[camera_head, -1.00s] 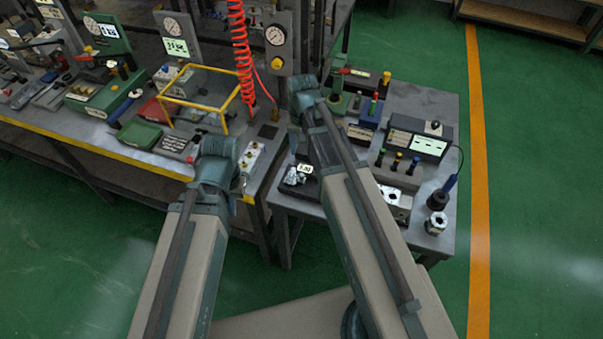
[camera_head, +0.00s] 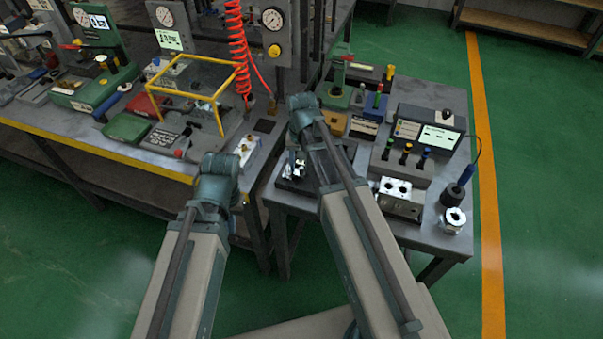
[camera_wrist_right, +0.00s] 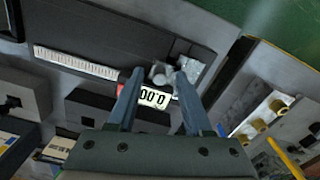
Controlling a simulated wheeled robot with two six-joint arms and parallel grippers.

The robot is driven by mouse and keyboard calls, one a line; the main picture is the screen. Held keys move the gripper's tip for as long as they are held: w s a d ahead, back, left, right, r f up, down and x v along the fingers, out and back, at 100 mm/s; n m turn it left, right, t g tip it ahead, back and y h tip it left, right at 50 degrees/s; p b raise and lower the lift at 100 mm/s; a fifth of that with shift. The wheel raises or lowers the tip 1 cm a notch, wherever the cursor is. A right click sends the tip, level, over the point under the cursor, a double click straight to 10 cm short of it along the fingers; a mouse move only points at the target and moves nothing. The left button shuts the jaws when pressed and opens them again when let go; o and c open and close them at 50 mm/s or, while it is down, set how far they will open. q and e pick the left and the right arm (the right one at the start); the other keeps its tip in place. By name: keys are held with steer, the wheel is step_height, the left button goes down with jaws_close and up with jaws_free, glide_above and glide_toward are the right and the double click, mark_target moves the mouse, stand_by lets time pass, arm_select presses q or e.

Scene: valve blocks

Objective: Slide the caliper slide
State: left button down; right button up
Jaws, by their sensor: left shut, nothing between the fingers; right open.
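The caliper lies along a dark block in the right wrist view, with a pale printed scale (camera_wrist_right: 78,62) and a slide display (camera_wrist_right: 154,97) reading 0.00. Small silver parts (camera_wrist_right: 160,74) sit beside the display. My right gripper (camera_wrist_right: 160,80) is open. Its fingertips are either side of the silver parts, and contact cannot be told. In the head view the caliper (camera_head: 296,166) shows only as a bright patch, mostly hidden by my right arm. My left gripper (camera_head: 220,165) is over the left bench's corner, shut and empty, its fingertips hidden by its wrist.
Near the caliper stand a drilled metal block (camera_head: 397,198), a box with a screen (camera_head: 428,128) and a block with coloured knobs (camera_head: 405,160).

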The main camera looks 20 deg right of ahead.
steer(key=shift+f, duration=0.25)
jaws_close()
stand_by(1.4)
